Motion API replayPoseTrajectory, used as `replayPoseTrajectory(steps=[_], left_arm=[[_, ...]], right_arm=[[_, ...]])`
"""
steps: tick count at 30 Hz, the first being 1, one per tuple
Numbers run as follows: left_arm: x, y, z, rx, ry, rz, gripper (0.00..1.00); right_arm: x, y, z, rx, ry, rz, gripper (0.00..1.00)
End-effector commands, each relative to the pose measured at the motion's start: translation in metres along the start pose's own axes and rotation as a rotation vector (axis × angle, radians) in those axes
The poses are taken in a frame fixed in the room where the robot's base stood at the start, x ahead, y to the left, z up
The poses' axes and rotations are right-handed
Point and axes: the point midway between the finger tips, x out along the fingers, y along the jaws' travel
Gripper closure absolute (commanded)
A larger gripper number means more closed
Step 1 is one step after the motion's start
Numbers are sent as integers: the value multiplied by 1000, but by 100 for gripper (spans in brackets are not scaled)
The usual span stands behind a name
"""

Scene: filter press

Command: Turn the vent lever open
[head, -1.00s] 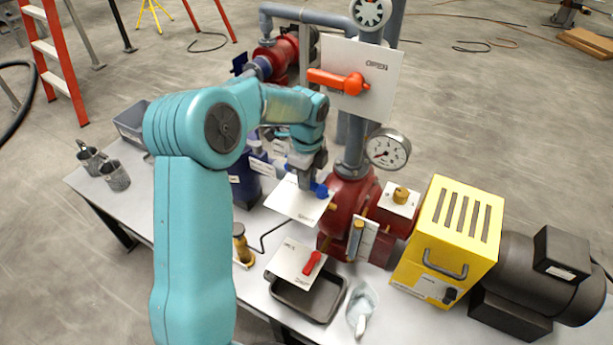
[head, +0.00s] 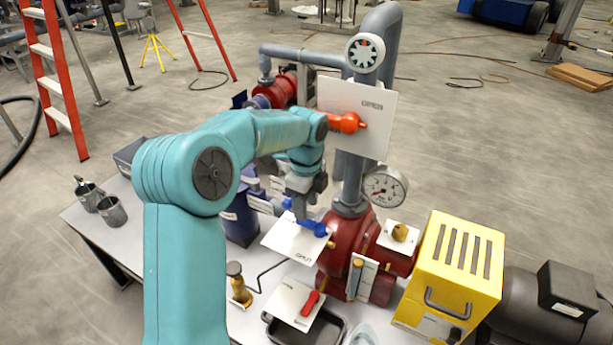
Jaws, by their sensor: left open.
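A blue lever (head: 313,227) sits on a white plate (head: 288,243) with small lettering, in front of the red pump body. A red lever (head: 310,303) sits on a lower white plate (head: 290,300). No readable label shows which one is the vent lever. My left gripper (head: 300,208) is open, pointing down at the blue lever's left part. Its fingers partly hide the lever, and I cannot tell whether they touch it. My right gripper is not in view.
A pressure gauge (head: 385,187) and grey pipes (head: 383,45) rise right of my left gripper. A yellow box (head: 455,270) and a black motor (head: 545,290) stand at the right. A black tray (head: 338,328) lies below the red lever. Metal cups (head: 110,211) stand at the left.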

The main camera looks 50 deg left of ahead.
Motion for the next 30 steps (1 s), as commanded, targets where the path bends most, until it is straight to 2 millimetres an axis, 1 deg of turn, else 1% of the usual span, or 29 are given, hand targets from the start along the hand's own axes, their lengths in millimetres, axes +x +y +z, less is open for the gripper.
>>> replayPoseTrajectory(steps=[1, 6, 9, 12, 15, 18, 30], left_arm=[[-14, -1, 0, 0, 0, -7, 51], [-60, -1, 0, 0, 0, -5, 51], [-84, -1, -1, 1, 0, -4, 51], [-101, -1, -1, 1, 0, -2, 51], [-112, -1, -1, 1, 0, -1, 51], [-117, 0, -1, 1, 0, 1, 51], [-118, 0, -1, 1, 0, 2, 51]], right_arm=[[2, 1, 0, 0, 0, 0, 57], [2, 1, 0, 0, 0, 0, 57], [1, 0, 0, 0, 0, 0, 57], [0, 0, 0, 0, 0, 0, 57], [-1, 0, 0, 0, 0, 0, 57], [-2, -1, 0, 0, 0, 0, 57], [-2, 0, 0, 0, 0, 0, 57]])
